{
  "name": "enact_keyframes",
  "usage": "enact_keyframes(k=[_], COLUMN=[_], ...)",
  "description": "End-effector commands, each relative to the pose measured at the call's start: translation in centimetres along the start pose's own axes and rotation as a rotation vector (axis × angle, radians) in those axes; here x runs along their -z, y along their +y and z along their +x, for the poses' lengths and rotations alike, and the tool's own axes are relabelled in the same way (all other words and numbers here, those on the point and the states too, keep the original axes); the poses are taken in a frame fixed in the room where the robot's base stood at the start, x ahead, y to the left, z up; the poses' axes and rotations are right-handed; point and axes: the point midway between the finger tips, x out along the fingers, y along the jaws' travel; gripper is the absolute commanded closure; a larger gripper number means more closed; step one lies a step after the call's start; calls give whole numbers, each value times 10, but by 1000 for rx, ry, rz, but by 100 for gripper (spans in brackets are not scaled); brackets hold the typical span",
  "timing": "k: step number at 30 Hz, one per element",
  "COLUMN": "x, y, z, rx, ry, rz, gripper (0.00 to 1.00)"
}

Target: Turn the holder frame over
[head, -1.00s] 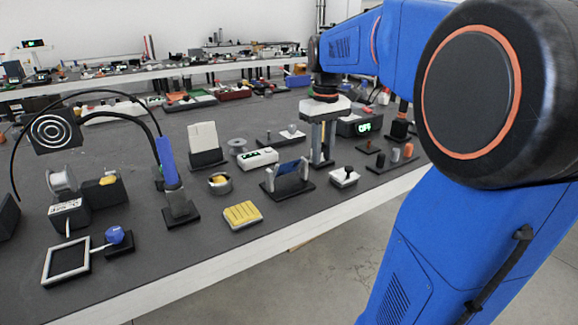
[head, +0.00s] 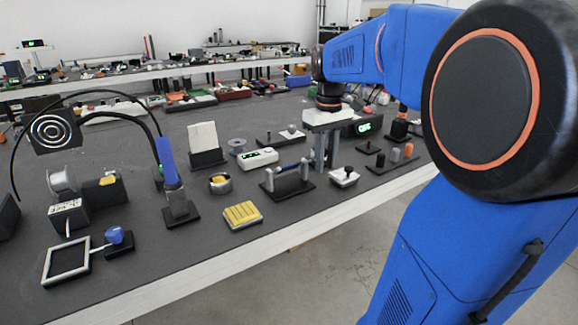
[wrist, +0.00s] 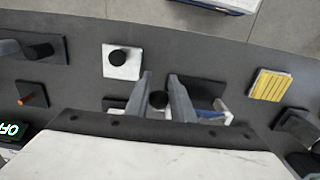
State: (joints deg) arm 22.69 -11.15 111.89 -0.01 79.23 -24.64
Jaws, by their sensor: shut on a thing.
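The holder frame (head: 290,168) is held between two light grey posts on a black base, near the front edge of the table. In the head view it shows as a thin dark edge between the posts. My gripper (head: 321,164) points down at the right end of the holder. In the wrist view my gripper (wrist: 160,84) has its fingers on either side of a round black knob (wrist: 158,99). The exact contact with the knob is partly hidden.
A white block with a black knob (head: 344,177) stands close to the right of my gripper. A yellow ribbed block (head: 242,215) lies to the left of the holder. A white device with a display (head: 259,156) stands behind it. The table's front edge is close.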

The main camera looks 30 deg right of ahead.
Motion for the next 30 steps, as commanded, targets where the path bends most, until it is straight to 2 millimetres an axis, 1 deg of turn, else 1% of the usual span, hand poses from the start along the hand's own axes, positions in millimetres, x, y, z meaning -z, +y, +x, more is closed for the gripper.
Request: enact_keyframes(k=[6, 17, 30], x=[-4, -6, -7], y=[0, 0, 0], z=[9, 16, 31], rx=[1, 1, 0], ry=[-2, -1, 0], rz=[0, 0, 0], gripper=[84, 84, 84])
